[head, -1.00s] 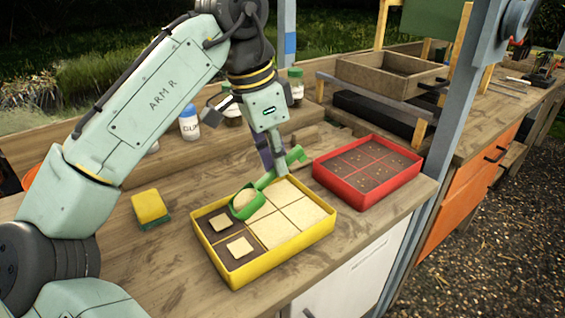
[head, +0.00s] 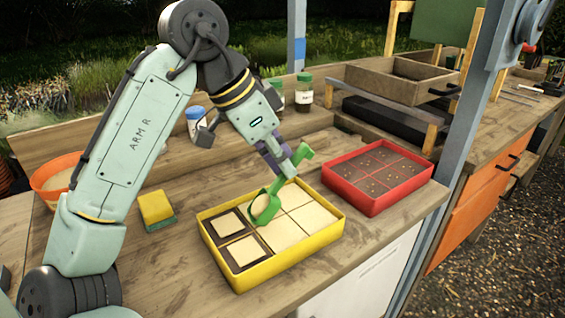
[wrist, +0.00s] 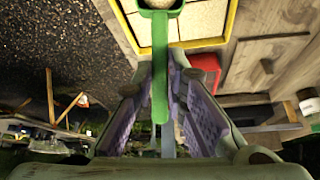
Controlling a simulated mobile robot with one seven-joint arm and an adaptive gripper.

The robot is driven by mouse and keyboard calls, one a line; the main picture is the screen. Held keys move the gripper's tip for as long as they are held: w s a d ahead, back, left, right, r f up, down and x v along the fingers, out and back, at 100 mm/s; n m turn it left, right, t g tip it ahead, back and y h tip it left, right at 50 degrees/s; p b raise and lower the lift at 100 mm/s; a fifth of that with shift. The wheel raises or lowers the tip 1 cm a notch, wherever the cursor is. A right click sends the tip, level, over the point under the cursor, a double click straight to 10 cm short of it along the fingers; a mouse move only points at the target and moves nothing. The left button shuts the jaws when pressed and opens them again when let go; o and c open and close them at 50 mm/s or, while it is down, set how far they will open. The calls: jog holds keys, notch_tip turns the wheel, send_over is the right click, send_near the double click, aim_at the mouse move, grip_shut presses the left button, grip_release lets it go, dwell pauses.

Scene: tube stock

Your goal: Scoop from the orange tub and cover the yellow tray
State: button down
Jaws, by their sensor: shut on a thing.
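My gripper (head: 285,166) is shut on the handle of a green scoop (head: 276,188), also seen in the wrist view (wrist: 160,85). The scoop's bowl holds pale material and is above the far side of the yellow tray (head: 292,262); I cannot tell if it touches. The tray has six cells. Four, in the middle and right, look covered with pale material. The two left cells each have a pale square with a dark soil border. The orange tub (head: 46,187), with pale material inside, stands at far left, partly hidden by my arm.
A red tray (head: 372,205) of soil with small specks stands right of the yellow tray. A yellow-green sponge (head: 156,208) lies to its left. Bottles, including one with a green lid (head: 304,92), stand behind. A blue-grey post (head: 455,125) rises at right.

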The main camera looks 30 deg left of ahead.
jog(key=shift+s+a+r+p, duration=0.55)
jog(key=shift+s+r+p, duration=0.15)
jog(key=shift+s, duration=0.15)
jog(key=shift+s+a, duration=0.1)
jog(key=shift+s+a+p, duration=0.25)
jog(key=shift+s+p, duration=0.05)
jog(key=shift+s, duration=0.4)
jog(key=shift+w+d+f+p, duration=0.1)
jog(key=shift+w+p, duration=0.2)
jog(key=shift+w, duration=0.05)
